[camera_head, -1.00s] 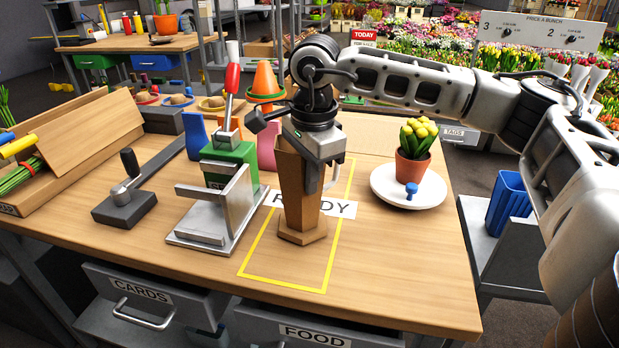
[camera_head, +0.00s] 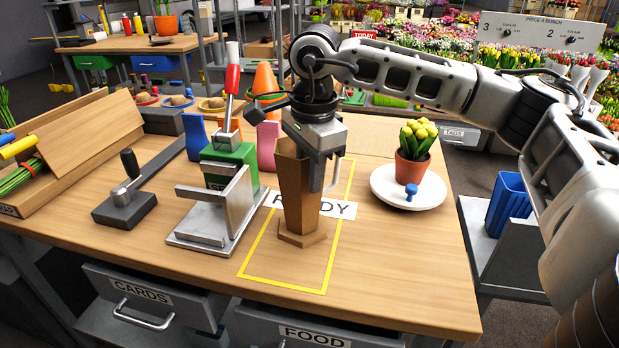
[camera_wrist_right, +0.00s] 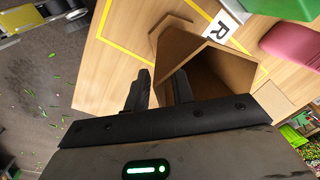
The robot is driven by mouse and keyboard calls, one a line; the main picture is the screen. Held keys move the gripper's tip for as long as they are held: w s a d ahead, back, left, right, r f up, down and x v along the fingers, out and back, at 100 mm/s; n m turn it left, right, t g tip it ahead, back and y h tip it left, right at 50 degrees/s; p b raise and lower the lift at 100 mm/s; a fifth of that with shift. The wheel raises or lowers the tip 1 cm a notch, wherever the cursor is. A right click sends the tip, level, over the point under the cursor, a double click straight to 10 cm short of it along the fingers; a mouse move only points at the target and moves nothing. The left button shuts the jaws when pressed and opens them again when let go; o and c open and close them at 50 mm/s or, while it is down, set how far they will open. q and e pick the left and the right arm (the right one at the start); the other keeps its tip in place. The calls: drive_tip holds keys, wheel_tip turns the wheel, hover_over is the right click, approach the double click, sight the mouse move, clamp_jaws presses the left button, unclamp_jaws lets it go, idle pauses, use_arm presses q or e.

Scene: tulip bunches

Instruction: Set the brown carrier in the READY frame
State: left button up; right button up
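The brown carrier (camera_head: 298,190), a tall tapered box with an open top and a wider foot, stands upright on the table. Its foot is inside the yellow READY frame (camera_head: 285,285), partly over the READY label (camera_head: 342,210). My right gripper (camera_head: 321,180) is at the carrier's upper right side. In the right wrist view, its two dark fingers (camera_wrist_right: 160,90) are apart, one outside the carrier (camera_wrist_right: 178,50) and one at its opening, with a wall between them. A gap shows beside the wall, so the gripper looks open. My left gripper is out of view.
A green and grey press with a red handle (camera_head: 232,80) stands close left of the frame. A white plate (camera_head: 440,190) with a potted tulip (camera_head: 413,165) is to the right. The table front is clear.

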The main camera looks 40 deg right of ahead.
wheel_tip(320, 180, up, 10)
drive_tip(key=s+a+f+g+y, duration=0.2)
drive_tip(key=s+a+f+y, duration=0.15)
drive_tip(key=a, duration=0.65)
drive_tip(key=s+a+f+g+y, duration=0.2)
drive_tip(key=a+f+y, duration=0.3)
drive_tip(key=a, duration=0.6)
drive_tip(key=s+a+r+m+t+y, duration=0.2)
drive_tip(key=s+a+r+m+y, duration=0.15)
drive_tip(key=a+m+y, duration=0.9)
drive_tip(key=w+d+f+m+t+h, duration=0.3)
drive_tip(key=d+f+m+t+h, duration=0.2)
drive_tip(key=m+t, duration=0.65)
drive_tip(key=w+d+f+m+t+h, duration=0.4)
drive_tip(key=m+t, duration=0.4)
drive_tip(key=m, duration=0.7)
drive_tip(key=s+d+f+m+g+h, duration=0.3)
drive_tip(key=s+f+m, duration=0.3)
drive_tip(key=f, duration=0.4)
drive_tip(key=s+d+f+m+g+h, duration=0.4)
drive_tip(key=s+d+f+m+h, duration=0.1)
drive_tip(key=f, duration=0.5)
drive_tip(key=shift+s+f+m+p, duration=0.2)
drive_tip(key=shift+s+m+p, duration=0.1)
drive_tip(key=shift+s+m, duration=0.45)
drive_tip(key=shift+d, duration=0.1)
